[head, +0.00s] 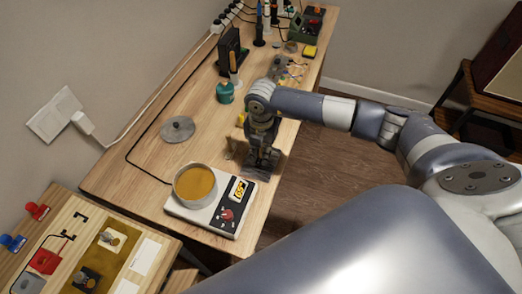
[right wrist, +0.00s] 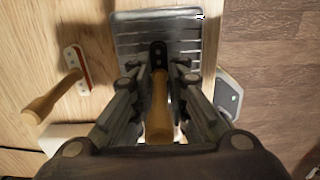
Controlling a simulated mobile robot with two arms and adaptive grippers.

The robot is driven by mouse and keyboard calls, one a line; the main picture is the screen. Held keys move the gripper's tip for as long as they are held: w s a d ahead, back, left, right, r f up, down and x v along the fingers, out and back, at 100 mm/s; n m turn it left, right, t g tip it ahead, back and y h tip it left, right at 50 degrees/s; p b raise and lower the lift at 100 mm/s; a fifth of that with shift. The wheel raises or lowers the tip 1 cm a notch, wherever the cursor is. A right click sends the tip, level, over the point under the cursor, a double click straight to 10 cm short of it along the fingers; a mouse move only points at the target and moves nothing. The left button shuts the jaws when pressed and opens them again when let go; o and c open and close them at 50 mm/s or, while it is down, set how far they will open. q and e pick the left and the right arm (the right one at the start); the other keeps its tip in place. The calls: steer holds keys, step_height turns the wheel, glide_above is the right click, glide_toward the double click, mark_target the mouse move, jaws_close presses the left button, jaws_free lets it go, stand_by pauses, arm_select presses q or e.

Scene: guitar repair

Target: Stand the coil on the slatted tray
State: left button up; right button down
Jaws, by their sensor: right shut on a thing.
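My right gripper (head: 262,158) points down over the front right of the workbench. In the right wrist view its fingers (right wrist: 158,70) are shut on the wooden handle of a dark coil (right wrist: 159,52). I cannot tell whether the coil touches the tray. In the head view the gripper hides the coil and much of the tray area. My left gripper is out of view.
A pot of amber liquid (head: 195,183) sits on a white heater (head: 222,214). A grey lid (head: 177,129) and teal jar (head: 225,93) stand farther back. The bench's right edge is close.

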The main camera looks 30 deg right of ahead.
steer(key=shift+f, duration=0.2)
steer(key=shift+f, duration=0.1)
steer(key=shift+f, duration=0.15)
steer(key=c, duration=1.6)
jaws_free()
steer(key=shift+o, duration=0.2)
